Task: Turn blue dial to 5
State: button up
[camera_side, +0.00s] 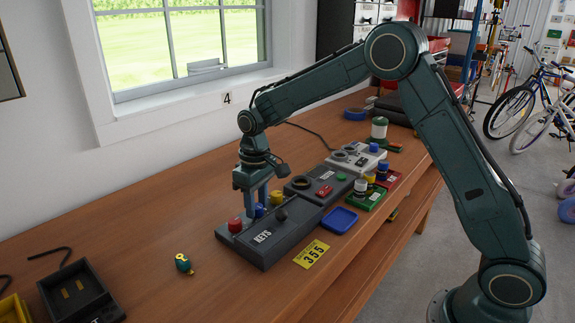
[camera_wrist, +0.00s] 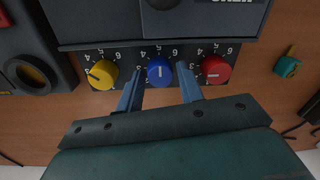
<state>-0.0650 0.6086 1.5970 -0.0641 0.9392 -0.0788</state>
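The blue dial (camera_wrist: 160,72) sits between a yellow dial (camera_wrist: 102,74) and a red dial (camera_wrist: 215,69) on a black panel with white numbers. Its white mark looks vertical in the wrist view; I cannot tell which number it points to. My gripper (camera_wrist: 159,78) is open, with one finger on each side of the blue dial and a small gap showing on both sides. In the side view my gripper (camera_side: 257,199) points down over the panel, and the blue dial (camera_side: 259,211) shows partly behind the fingers.
A small teal and yellow object (camera_side: 183,263) lies on open table to the left.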

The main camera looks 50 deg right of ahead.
aim_at(260, 205)
jog(key=shift+r, duration=0.1)
notch_tip(260, 205, up, 14)
jog(key=shift+d+f, duration=0.2)
jog(key=shift+d, duration=0.05)
dwell(0.5)
jog(key=shift+r, duration=0.1)
jog(key=s+d+r+t, duration=0.1)
jog(key=s+r, duration=0.1)
jog(key=s, duration=0.4)
jog(key=s+r+m+t, duration=0.1)
jog(key=s+r, duration=0.2)
jog(key=s, duration=0.2)
jog(key=s+d+r+t, duration=0.1)
jog(key=s+r, duration=0.1)
jog(key=s, duration=0.4)
jog(key=s+d+f+t, duration=0.1)
jog(key=s+f, duration=0.1)
jog(key=s, duration=0.5)
jog(key=s+d+f+m+t, duration=0.1)
jog(key=s+f, duration=0.1)
jog(key=s, duration=0.6)
jog(key=shift+f+t, duration=0.3)
jog(key=shift+f, duration=0.1)
